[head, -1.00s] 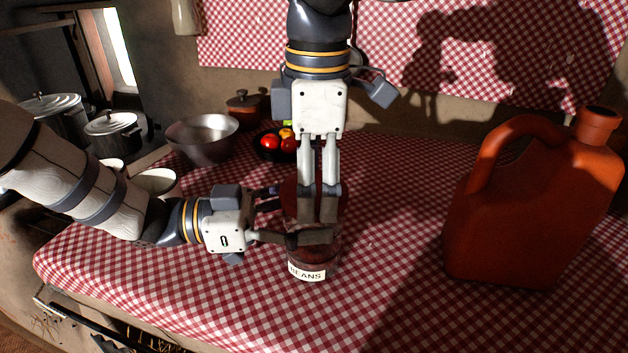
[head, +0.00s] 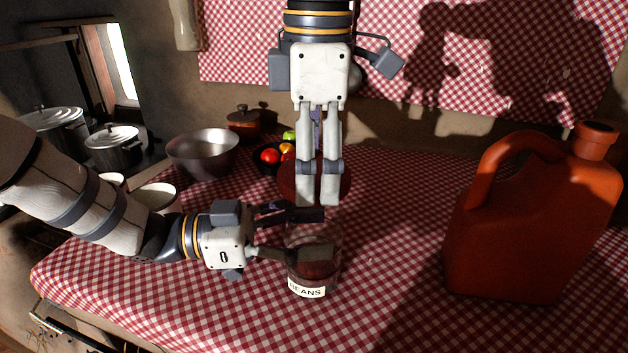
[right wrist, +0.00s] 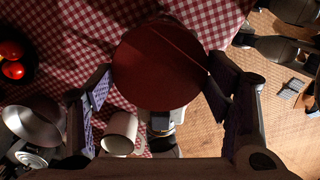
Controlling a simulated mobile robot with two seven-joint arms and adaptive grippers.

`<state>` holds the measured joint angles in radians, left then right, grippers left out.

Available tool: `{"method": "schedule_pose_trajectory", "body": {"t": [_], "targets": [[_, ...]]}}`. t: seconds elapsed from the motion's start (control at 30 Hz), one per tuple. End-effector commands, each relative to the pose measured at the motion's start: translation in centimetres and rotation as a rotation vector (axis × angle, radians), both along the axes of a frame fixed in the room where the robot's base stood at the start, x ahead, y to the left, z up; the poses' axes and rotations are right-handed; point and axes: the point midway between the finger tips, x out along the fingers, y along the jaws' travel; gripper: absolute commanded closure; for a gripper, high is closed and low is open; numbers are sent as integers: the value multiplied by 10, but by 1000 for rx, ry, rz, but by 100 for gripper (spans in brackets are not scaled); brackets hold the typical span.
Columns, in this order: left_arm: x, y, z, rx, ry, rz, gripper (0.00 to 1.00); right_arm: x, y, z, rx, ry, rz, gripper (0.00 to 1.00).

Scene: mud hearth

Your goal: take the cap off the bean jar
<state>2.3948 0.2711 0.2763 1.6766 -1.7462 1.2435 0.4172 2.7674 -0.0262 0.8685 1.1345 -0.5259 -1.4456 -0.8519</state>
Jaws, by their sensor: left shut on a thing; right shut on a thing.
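The bean jar (head: 313,272), glass with dark contents and a "BEANS" label, stands on the checked cloth. My left gripper (head: 314,236) is shut around its upper part from the left; the fingers hide part of the rim. My right gripper (head: 318,203) points down above the jar, shut on the round dark red cap (head: 287,180). The cap shows behind the fingers, higher than the jar and apart from it. In the right wrist view the cap (right wrist: 160,68) fills the space between the fingers.
A large orange-red jug (head: 525,225) stands at the right. A metal bowl (head: 203,153), a dark bowl of fruit (head: 269,158), a lidded brown pot (head: 243,124) and a white cup (head: 158,196) are at the back left. The cloth between jar and jug is clear.

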Motion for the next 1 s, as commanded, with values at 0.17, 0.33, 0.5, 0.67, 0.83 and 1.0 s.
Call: {"method": "schedule_pose_trajectory", "body": {"t": [0.17, 0.33, 0.5, 0.67, 0.83, 1.0], "targets": [[0, 0, 1, -2, -1, 0, 100, -1, 0, 10, 0, 1, 0, 62], [0, 0, 1, -2, -1, 0, 29, -1, 0, 10, 0, 1, 1, 62], [0, 0, 1, -1, -1, 0, 15, -1, 0, 10, 0, 1, 1, 62], [0, 0, 0, -1, 0, 0, 15, -1, 0, 9, 0, 2, 1, 62], [0, 16, 0, 0, -1, 3, 15, -1, 0, 9, 0, 2, 0, 62], [-4, 62, 0, 0, -2, 5, 15, -1, 0, 9, 0, 1, 1, 62]]}}
